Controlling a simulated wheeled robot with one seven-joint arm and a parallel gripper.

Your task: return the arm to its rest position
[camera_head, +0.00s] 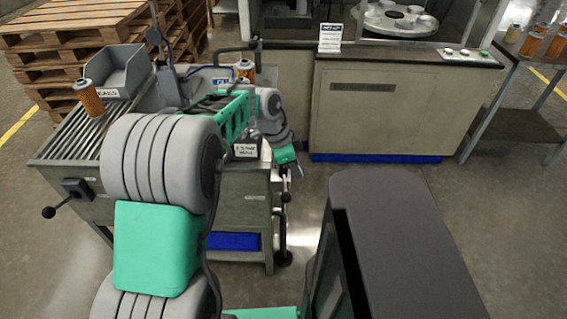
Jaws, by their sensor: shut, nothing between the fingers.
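My arm, grey and green, rises from the bottom left, bends over the workbench and reaches to the right. Its wrist turns down near the right end of the bench. My gripper (297,172) is small at the end of the wrist, beside the bench's right edge and above the floor. It is shut with nothing visible in it. The fingers are small and hard to make out.
The roller-topped workbench (55,150) carries an orange cartridge (88,97), a grey bin (125,68) and another orange cartridge (245,69). A beige cabinet (390,110) stands behind. Pallets (75,35) are at back left; a rack (515,125) is right. Floor right of the bench is open.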

